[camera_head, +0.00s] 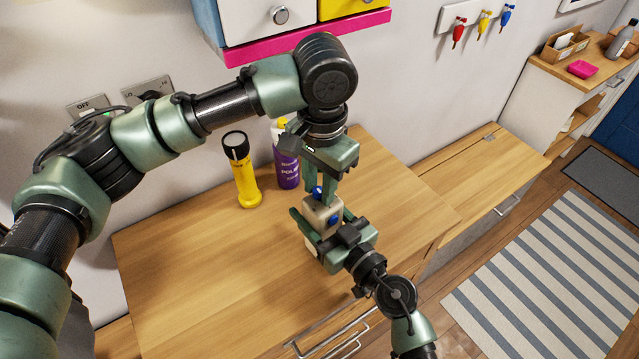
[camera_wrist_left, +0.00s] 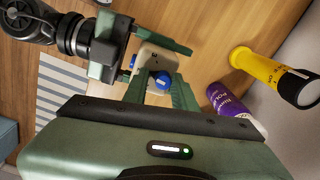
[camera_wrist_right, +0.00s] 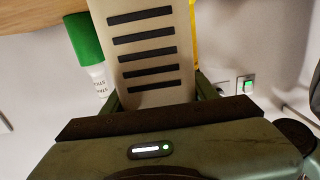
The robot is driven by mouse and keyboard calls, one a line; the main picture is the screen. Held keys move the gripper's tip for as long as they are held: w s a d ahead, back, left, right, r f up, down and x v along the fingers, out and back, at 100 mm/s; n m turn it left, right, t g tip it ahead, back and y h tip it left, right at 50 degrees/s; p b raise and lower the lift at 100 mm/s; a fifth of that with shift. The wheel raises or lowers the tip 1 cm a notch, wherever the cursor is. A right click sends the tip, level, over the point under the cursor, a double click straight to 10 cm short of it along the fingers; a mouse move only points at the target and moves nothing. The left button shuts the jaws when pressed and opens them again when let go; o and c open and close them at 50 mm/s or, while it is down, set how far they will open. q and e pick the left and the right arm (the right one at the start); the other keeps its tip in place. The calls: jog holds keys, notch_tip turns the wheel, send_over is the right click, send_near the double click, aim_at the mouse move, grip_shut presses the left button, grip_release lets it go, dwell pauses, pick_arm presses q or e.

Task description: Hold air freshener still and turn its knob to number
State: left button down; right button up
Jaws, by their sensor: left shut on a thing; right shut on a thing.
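The air freshener (camera_head: 322,216) is a small beige box upright on the wooden top, with a blue knob (camera_head: 317,192) on top and a blue round part (camera_head: 333,219) on one side. In the left wrist view the beige body (camera_wrist_left: 155,60) carries a small dark mark near the knob (camera_wrist_left: 162,81); I cannot read it. My left gripper (camera_head: 320,190) comes from above, its fingers shut on the knob. My right gripper (camera_head: 326,222) is shut around the body from the front. In the right wrist view, dark slots mark the body (camera_wrist_right: 145,45) between its fingers.
A yellow torch (camera_head: 242,172) and a purple polish bottle (camera_head: 286,160) stand behind, near the wall. A green-capped white bottle (camera_wrist_right: 88,50) shows in the right wrist view. A cabinet (camera_head: 295,25) hangs above. The wooden top (camera_head: 190,270) is clear at left front.

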pick_arm(q)
jog(key=shift+w+a, duration=0.2)
jog(key=shift+a, duration=0.05)
jog(key=c, duration=1.4)
grip_release()
jog(key=shift+c, duration=0.2)
jog(key=shift+o, duration=0.7)
jog(key=shift+s+d, duration=0.1)
jog(key=shift+d, duration=0.05)
notch_tip(320, 180, up, 12)
jog(key=shift+s+d, duration=0.15)
jog(key=shift+d, duration=0.05)
